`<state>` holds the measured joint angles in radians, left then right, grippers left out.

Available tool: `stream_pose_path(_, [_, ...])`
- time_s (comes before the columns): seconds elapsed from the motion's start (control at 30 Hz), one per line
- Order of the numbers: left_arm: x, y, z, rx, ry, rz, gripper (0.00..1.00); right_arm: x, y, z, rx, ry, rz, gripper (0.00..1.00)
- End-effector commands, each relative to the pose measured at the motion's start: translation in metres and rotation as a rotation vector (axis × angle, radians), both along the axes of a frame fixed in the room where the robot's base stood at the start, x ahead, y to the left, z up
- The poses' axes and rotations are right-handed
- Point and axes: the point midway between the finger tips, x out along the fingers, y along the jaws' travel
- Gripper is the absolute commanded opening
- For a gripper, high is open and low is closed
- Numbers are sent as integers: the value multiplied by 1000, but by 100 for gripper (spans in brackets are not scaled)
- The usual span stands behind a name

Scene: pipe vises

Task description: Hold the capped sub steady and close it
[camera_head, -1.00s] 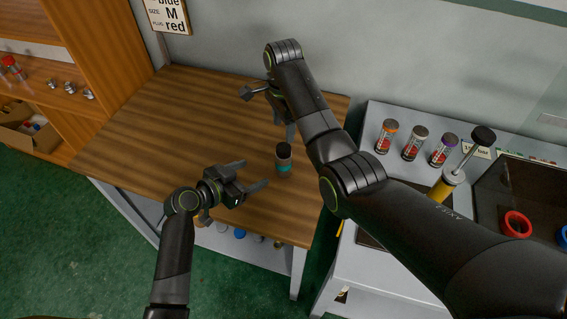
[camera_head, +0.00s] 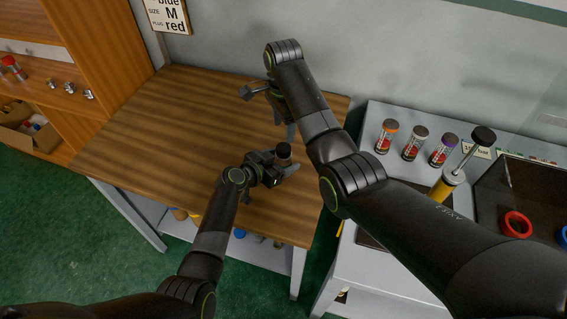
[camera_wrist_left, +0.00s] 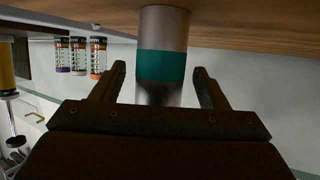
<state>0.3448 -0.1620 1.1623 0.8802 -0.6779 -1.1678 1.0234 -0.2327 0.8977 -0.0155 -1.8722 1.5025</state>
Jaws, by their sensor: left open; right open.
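The capped sub (camera_head: 284,151) stands upright on the wooden table, its dark top showing just past my left gripper. In the left wrist view it is a grey metal cylinder with a teal band (camera_wrist_left: 162,65). My left gripper (camera_head: 277,164) is open, with one finger on each side of the sub; in the wrist view a gap shows between each finger (camera_wrist_left: 160,84) and the sub. My right gripper (camera_head: 268,104) is open and empty above the back of the table, partly hidden by its own arm.
The wooden table (camera_head: 190,110) is otherwise bare. To the right, a bench holds several capped tubes (camera_head: 414,143), a yellow tool with a black knob (camera_head: 455,175) and a dark bin with a red ring (camera_head: 516,224). A shelf (camera_head: 60,80) stands left. A sign (camera_head: 168,15) hangs on the wall.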

Motion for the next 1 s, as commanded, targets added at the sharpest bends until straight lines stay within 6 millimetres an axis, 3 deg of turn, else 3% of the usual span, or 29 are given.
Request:
stream_pose_path(0.43, [4, -4, -2, -1, 1, 0, 68, 0, 0, 0, 0, 0, 0, 55])
stream_pose_path(0.9, [4, -4, -2, 0, 0, 0, 8, 0, 0, 0, 0, 0, 0, 55])
stream_pose_path(1.0, [4, -4, -2, 0, 0, 0, 0, 0, 0, 0, 0, 0, 1, 55])
